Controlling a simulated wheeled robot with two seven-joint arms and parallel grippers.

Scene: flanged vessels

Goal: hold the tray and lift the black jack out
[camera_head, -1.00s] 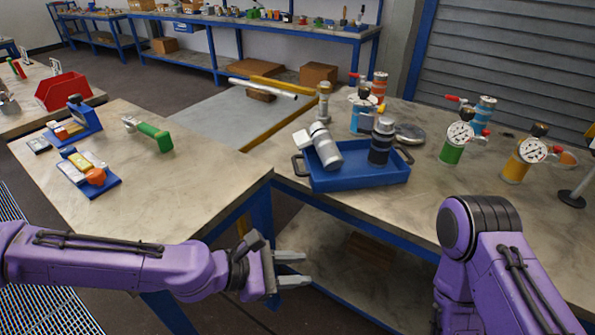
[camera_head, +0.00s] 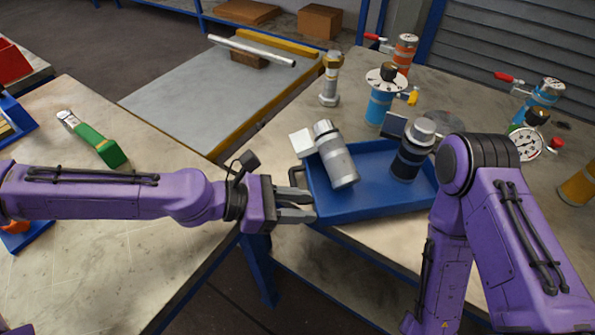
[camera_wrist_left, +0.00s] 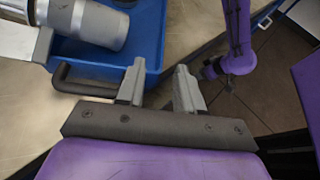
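The blue tray (camera_head: 350,208) stands on the right-hand bench. The black jack (camera_head: 408,160), a dark cylinder with a grey cap, stands upright in its right part. A silver jack (camera_head: 338,162) leans in its left part. My left gripper (camera_head: 312,205) is at the tray's near left corner, beside its dark left handle (camera_wrist_left: 75,82). In the left wrist view its fingers (camera_wrist_left: 160,75) are apart with nothing clearly between them, one close to the tray wall. My right arm stands in front of the tray's right end. A small dark end of it shows in the left wrist view, its fingers unclear.
A brass-and-grey fitting (camera_head: 330,80) and a blue gauge vessel (camera_head: 380,98) stand behind the tray. An orange vessel (camera_head: 403,50) and other gauges stand further right. A green-handled tool (camera_head: 95,142) lies on the left bench. A gap separates the benches.

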